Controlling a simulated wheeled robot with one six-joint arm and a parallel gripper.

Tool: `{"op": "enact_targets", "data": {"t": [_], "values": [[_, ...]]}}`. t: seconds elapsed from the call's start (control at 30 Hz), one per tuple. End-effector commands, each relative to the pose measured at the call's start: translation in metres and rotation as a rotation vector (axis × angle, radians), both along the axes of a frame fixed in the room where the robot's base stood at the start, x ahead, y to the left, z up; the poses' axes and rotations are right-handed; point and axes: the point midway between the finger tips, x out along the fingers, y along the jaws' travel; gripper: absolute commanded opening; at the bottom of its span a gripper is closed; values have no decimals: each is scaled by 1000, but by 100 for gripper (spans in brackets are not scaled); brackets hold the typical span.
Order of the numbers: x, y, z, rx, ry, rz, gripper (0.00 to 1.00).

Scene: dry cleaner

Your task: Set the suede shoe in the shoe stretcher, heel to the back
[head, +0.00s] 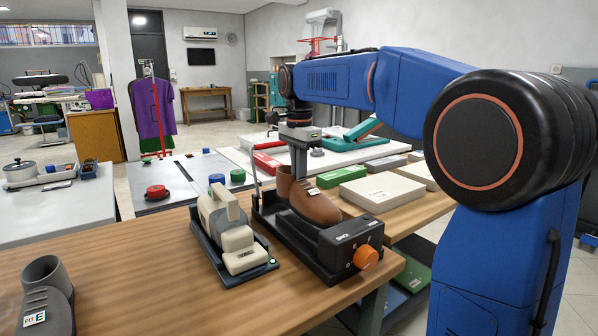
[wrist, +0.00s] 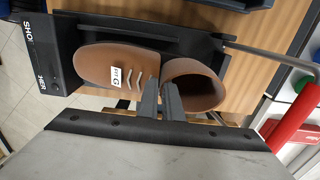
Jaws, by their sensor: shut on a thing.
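A brown shoe (head: 315,205) with a white tag marked G is in the black shoe stretcher (head: 345,240). Its toe points to the control box with the orange knob; its open heel end is at the far end. My gripper (head: 298,174) is shut on the shoe's collar at the ankle opening. The wrist view shows the fingers (wrist: 160,98) at the near rim of the brown shoe (wrist: 120,66), over the stretcher's black bed (wrist: 180,38). I cannot tell whether the sole rests fully on the bed.
A beige device (head: 228,235) on a black base is just left. A grey shoe (head: 46,300) tagged E stands at the front left. Flat boxes (head: 382,190) lie behind right. Bare wood lies between.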

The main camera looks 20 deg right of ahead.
Motion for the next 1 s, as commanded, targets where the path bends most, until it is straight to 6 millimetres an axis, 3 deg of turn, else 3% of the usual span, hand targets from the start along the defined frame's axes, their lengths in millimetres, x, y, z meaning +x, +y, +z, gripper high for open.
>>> {"op": "enact_targets", "data": {"t": [0.5,1.0], "values": [[0,0,-34,0,0,0,0],[0,0,-38,0,-1,0,0]]}}
